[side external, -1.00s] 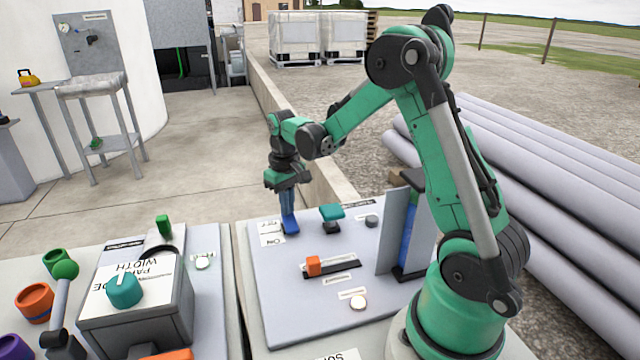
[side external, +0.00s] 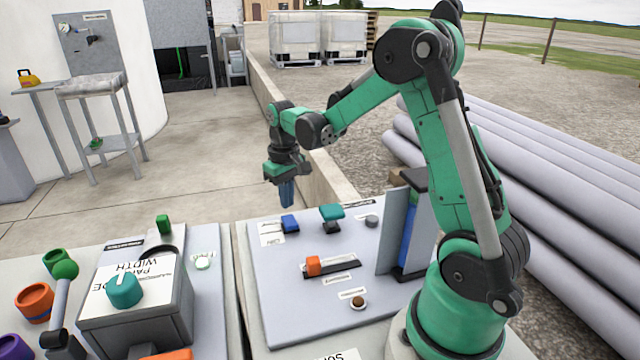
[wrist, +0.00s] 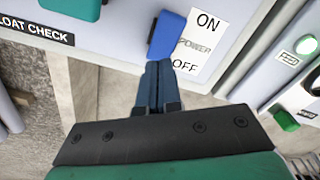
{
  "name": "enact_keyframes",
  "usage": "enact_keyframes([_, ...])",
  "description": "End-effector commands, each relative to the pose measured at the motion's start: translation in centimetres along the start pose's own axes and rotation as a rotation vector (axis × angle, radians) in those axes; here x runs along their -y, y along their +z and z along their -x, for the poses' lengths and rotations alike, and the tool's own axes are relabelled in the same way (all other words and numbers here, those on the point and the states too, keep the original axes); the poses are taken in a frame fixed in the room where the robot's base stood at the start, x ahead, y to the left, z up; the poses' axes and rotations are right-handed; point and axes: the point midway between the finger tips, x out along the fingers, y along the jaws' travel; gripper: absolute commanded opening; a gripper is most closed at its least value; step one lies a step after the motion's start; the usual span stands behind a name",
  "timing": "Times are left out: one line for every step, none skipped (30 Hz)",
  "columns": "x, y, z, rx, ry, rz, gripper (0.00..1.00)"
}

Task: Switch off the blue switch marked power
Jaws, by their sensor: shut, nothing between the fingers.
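The blue switch (side external: 290,223) sits at the back left of the grey panel. In the wrist view the blue switch (wrist: 167,35) stands left of a white label (wrist: 200,45) reading ON, POWER and OFF; its lower end reaches down toward the OFF end. My gripper (side external: 287,205) is shut and empty, with its blue fingers pointing down just above and behind the switch. In the wrist view my gripper (wrist: 158,65) ends just below the switch; whether it touches is hard to tell there, but the side view shows a gap.
A teal control (side external: 331,213) is right of the switch, with a grey knob (side external: 372,221) beyond it. An orange slider (side external: 313,265) and a dark brown round indicator (side external: 358,302) are nearer the front. An upright grey plate (side external: 392,235) stands on the right. Space above the panel's left side is clear.

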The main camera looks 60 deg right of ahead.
Motion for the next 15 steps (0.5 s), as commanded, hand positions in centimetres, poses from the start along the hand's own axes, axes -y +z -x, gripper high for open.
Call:
enact_keyframes([0.0,0.0,0.5,0.000,0.000,0.000,0.00])
enact_keyframes([0.0,0.0,0.7,0.000,0.000,0.000,0.00])
enact_keyframes([0.0,0.0,1.1,0.000,0.000,0.000,0.00])
enact_keyframes([0.0,0.0,1.4,0.000,0.000,0.000,0.00])
enact_keyframes([0.0,0.0,1.6,0.000,0.000,0.000,0.00])
enact_keyframes([0.0,0.0,2.0,0.000,0.000,0.000,0.00])
enact_keyframes([0.0,0.0,2.2,0.000,0.000,0.000,0.00])
enact_keyframes([0.0,0.0,2.5,0.000,0.000,0.000,0.00])
enact_keyframes([0.0,0.0,2.9,0.000,0.000,0.000,0.00])
enact_keyframes([0.0,0.0,3.1,0.000,0.000,0.000,0.00])
enact_keyframes([0.0,0.0,3.4,0.000,0.000,0.000,0.00])
enact_keyframes([0.0,0.0,3.7,0.000,0.000,0.000,0.00])
enact_keyframes([0.0,0.0,3.9,0.000,0.000,0.000,0.00])
enact_keyframes([0.0,0.0,4.1,0.000,0.000,0.000,0.00])
enact_keyframes([0.0,0.0,4.3,0.000,0.000,0.000,0.00])
